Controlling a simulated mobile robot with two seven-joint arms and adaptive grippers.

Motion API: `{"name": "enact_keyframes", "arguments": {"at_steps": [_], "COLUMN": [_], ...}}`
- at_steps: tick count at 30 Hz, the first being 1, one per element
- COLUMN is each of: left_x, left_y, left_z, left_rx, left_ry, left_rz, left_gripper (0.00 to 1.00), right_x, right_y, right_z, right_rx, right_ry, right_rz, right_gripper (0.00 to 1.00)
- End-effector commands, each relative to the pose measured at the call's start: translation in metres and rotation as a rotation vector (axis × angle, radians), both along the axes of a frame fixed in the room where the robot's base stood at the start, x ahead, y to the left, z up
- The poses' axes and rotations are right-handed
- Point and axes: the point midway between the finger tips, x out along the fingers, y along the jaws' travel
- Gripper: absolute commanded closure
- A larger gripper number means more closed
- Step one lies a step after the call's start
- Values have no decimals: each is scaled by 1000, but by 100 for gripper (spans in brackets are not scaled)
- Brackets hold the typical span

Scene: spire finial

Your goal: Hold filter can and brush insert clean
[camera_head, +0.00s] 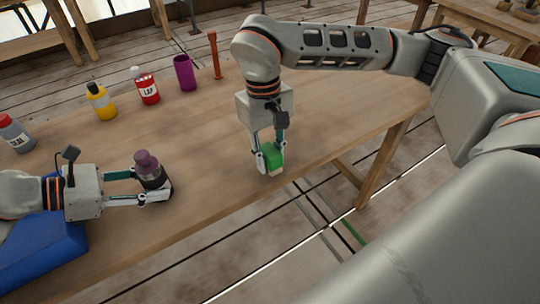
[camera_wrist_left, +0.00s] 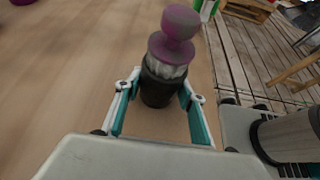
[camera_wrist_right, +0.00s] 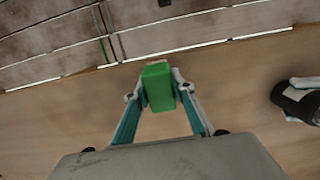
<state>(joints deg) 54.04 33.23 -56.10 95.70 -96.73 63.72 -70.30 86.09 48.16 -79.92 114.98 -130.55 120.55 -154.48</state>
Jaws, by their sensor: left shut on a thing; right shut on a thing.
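The filter can (camera_head: 153,180) is dark, with a purple knobbed insert (camera_head: 146,162) showing at its top. My left gripper (camera_head: 168,188) is shut around the can's sides, near the table's front left. The left wrist view shows the black can (camera_wrist_left: 159,88) between the fingers and the purple insert (camera_wrist_left: 172,40) above it. The green brush (camera_head: 272,155) is in my right gripper (camera_head: 268,162), which is shut on it and points down near the table's front edge. The brush (camera_wrist_right: 158,86) also shows in the right wrist view. It is apart from the can. Its bristles are mostly hidden.
A grey bottle (camera_head: 16,135), a yellow bottle (camera_head: 101,103), a red bottle (camera_head: 147,88), a purple cup (camera_head: 184,73) and an orange-red post (camera_head: 214,55) stand along the back of the wooden table (camera_head: 200,135). A blue block (camera_head: 42,252) lies at front left. The table between the grippers is clear.

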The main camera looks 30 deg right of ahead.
Motion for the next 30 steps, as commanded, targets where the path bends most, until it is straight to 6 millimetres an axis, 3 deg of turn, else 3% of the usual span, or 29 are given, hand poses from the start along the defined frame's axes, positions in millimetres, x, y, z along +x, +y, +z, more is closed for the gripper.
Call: {"name": "enact_keyframes", "arguments": {"at_steps": [17,23,30], "left_x": [0,0,0], "left_y": [0,0,0], "left_z": [0,0,-1], "left_rx": [1,1,1], "left_ry": [0,0,0], "left_rz": [0,0,0], "left_gripper": [73,73,73], "right_x": [5,35,74], "right_y": [6,49,133], "right_z": [4,29,83], "right_rx": [1,2,-10], "right_ry": [-4,-25,-63], "right_rz": [-10,-97,-273], "right_gripper": [93,93,93]}}
